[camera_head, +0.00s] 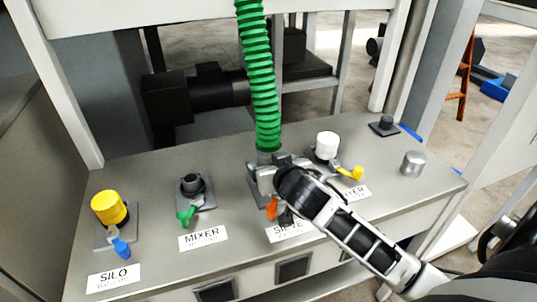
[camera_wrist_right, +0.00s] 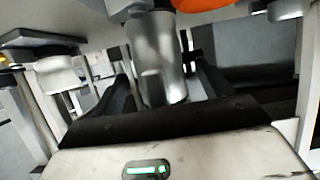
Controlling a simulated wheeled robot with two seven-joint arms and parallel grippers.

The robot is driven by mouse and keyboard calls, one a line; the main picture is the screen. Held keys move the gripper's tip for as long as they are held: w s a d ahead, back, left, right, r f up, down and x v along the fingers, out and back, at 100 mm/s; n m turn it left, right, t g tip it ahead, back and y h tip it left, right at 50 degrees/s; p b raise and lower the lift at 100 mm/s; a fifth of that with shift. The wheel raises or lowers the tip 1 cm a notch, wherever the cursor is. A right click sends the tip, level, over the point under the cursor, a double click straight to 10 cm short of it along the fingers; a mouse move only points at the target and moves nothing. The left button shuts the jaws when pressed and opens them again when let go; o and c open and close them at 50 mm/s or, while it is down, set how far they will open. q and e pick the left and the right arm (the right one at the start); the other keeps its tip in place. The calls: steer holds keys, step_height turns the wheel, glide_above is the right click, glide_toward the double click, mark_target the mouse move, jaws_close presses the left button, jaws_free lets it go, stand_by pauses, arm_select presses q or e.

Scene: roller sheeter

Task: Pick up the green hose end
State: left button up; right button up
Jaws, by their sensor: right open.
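The green hose (camera_head: 260,85) is ribbed and hangs down from above to the port labelled sieve. Its lower end has a metal collar (camera_head: 268,155) just above the panel. My right gripper (camera_head: 268,178) reaches in from the lower right and sits at this collar, partly hiding the port. In the right wrist view, my open fingers (camera_wrist_right: 163,85) stand on either side of a grey metal cylinder (camera_wrist_right: 158,50), with no clear grip on it. An orange lever (camera_head: 271,207) shows below the gripper. My left gripper is not in view.
The panel (camera_head: 150,175) also carries a yellow-capped silo port (camera_head: 108,207), an open mixer port (camera_head: 192,185) with a green lever, and a white-capped port (camera_head: 327,146) with a yellow lever. A small metal cylinder (camera_head: 413,164) stands at the right.

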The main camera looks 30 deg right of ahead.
steer(key=shift+w+f, duration=0.15)
steer(key=shift+w, duration=0.15)
steer(key=c, duration=1.3)
steer(key=shift+c, duration=0.7)
steer(key=shift+r, duration=0.25)
